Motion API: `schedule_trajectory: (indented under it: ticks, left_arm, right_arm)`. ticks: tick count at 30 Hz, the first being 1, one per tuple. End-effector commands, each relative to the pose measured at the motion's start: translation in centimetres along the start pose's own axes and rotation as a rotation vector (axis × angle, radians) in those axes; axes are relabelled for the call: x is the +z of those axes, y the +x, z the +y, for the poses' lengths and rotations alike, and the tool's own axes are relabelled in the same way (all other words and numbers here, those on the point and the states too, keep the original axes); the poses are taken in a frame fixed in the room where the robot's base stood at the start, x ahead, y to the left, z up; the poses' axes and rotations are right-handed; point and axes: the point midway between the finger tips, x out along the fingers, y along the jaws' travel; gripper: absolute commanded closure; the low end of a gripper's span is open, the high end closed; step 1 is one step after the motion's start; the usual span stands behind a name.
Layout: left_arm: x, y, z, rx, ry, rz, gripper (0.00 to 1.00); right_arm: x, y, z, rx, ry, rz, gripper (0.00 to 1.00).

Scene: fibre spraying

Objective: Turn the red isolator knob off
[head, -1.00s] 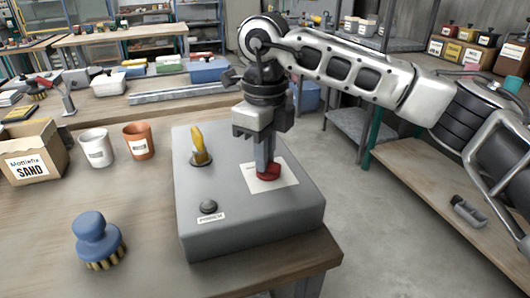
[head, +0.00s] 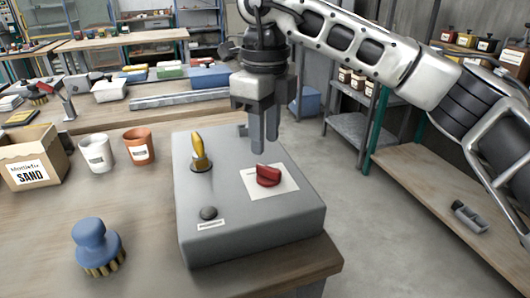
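The red isolator knob (head: 268,176) sits on a white label plate (head: 286,184) on top of the grey control box (head: 240,228). The box stands at the right end of the wooden table. My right gripper (head: 264,145) is above and just behind the knob, clear of it. Its two fingers point down with a gap between them, and nothing is held. My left gripper is not in view.
A blue brush (head: 95,246), a white cup (head: 97,152), a terracotta cup (head: 138,146) and a sand carton (head: 32,160) stand left of the box. Open floor (head: 355,235) lies to the right, before a wooden shelf bench (head: 430,190).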

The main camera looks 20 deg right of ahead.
Motion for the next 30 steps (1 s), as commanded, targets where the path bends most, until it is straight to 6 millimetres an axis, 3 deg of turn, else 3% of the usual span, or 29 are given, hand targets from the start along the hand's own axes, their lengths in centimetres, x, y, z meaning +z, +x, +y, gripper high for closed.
schedule_trajectory:
  ticks: [1,7,12,18,30]
  left_arm:
    - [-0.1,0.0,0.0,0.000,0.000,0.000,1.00]
    - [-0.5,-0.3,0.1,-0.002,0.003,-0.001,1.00]
    - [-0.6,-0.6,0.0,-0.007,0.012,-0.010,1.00]
    - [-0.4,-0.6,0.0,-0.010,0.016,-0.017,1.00]
    - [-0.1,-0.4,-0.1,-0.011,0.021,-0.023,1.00]
  right_arm:
    - [0.1,-1.5,0.0,-0.002,-0.001,-0.004,0.67]
    - [0.1,-6.5,0.0,-0.003,0.001,-0.003,0.67]
    - [0.0,-9.3,0.0,-0.002,0.001,-0.001,0.67]
    - [0.0,-10.5,0.0,-0.001,0.000,0.000,0.67]
    - [0.0,-10.5,0.0,0.000,-0.001,0.000,0.67]
